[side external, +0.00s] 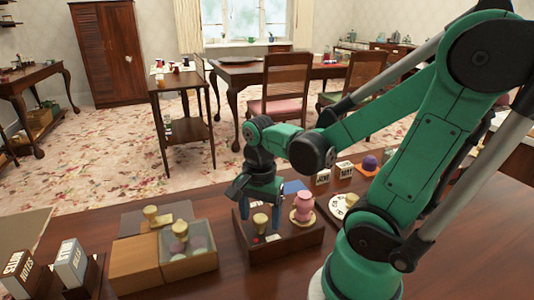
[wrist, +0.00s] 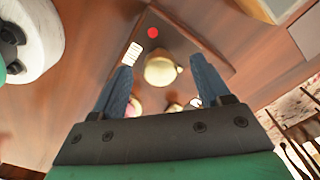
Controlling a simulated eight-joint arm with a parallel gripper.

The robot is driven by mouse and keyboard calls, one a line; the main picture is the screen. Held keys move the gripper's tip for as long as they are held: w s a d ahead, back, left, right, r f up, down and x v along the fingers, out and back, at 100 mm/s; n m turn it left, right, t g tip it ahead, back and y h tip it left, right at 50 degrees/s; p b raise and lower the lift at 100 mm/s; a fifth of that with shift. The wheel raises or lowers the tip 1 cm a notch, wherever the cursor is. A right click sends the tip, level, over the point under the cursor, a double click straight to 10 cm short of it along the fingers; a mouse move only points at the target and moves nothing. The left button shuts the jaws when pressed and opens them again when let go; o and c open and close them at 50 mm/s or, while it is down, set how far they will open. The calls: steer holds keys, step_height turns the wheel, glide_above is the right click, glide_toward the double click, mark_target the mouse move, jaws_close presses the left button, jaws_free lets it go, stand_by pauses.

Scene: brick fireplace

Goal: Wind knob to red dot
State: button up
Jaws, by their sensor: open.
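The brass knob (side external: 260,221) sits on top of a dark wooden box (side external: 290,246). In the wrist view the round cream-gold knob (wrist: 162,68) lies between my fingertips. The red dot (wrist: 153,32) is on the box top just beyond the knob, apart from it. A white label (wrist: 132,53) with lines is on the top to the left of the knob. My gripper (side external: 257,203) points down above the knob; its two blue fingers (wrist: 160,64) are open, one on each side of the knob. I cannot tell if either finger touches it.
Left are a light wooden box with a glass lid (side external: 188,262) and other brass knobs (side external: 151,213). A white dial (side external: 340,206) and a purple object (side external: 370,163) are at right.

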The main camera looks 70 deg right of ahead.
jaws_close()
